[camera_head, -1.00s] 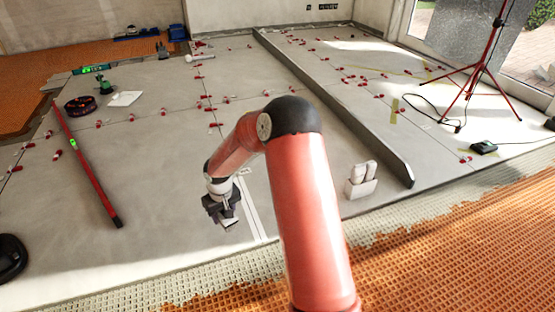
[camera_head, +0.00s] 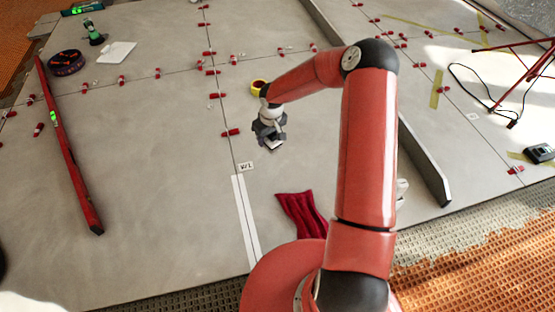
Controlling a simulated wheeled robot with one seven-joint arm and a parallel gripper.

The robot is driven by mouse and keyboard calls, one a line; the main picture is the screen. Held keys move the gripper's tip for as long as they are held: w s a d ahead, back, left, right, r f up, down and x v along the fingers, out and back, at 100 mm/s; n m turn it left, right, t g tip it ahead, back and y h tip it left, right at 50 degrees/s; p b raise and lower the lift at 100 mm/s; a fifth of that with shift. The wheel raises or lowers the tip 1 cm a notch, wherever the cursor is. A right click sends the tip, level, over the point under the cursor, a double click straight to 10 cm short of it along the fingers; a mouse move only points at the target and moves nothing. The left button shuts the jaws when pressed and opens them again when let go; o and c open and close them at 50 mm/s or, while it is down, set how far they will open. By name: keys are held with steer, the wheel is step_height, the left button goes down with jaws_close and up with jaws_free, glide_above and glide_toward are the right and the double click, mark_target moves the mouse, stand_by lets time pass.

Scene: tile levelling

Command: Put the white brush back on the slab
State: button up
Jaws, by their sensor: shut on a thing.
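My gripper (camera_head: 272,143) is over the large grey slab (camera_head: 160,200), pointing down, a little beyond and right of a small marked card. It is shut on a small whitish piece (camera_head: 274,146), which I take to be the white brush. Most of that piece is hidden by the jaws, so its full shape does not show. It appears close above the slab; I cannot tell whether it touches.
A red cloth (camera_head: 303,214) lies nearer me, beside white strips (camera_head: 246,220). Red clips (camera_head: 231,132) line the joints. A red level (camera_head: 70,150) lies left, a long dark bar (camera_head: 425,165) right. The slab's left middle is clear.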

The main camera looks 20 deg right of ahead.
mark_target(269, 173)
step_height(269, 173, down, 20)
steer(key=b, duration=0.3)
steer(key=shift+w+d, duration=0.1)
steer(key=shift+w, duration=0.05)
steer(key=shift+f, duration=0.1)
steer(key=o, duration=1.2)
